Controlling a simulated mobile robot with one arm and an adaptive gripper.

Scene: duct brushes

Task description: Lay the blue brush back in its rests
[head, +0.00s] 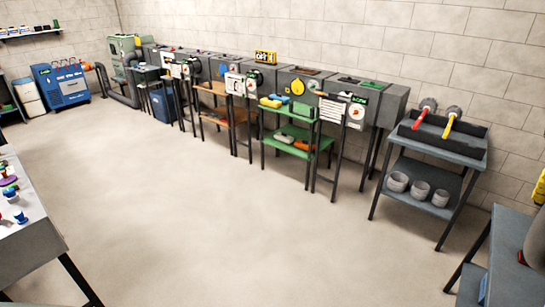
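I cannot pick out the blue brush for sure. A dark rack (411,130) stands on the grey table at the right, against the wall. A brush with a red handle (420,118) and a brush with a yellow handle (449,125) lean in it, with grey round heads at the top. No blue handle shows in this rack. Small blue items (21,217) lie on the light table at the left edge, too small to identify. My gripper is not in view.
The grey table (470,160) has several grey rings (397,182) on its lower shelf. Grey duct boxes (392,105) run along the wall, with a green bench (290,133) before them. A light table (30,240) stands at left, a grey one (510,235) at lower right. The middle floor is clear.

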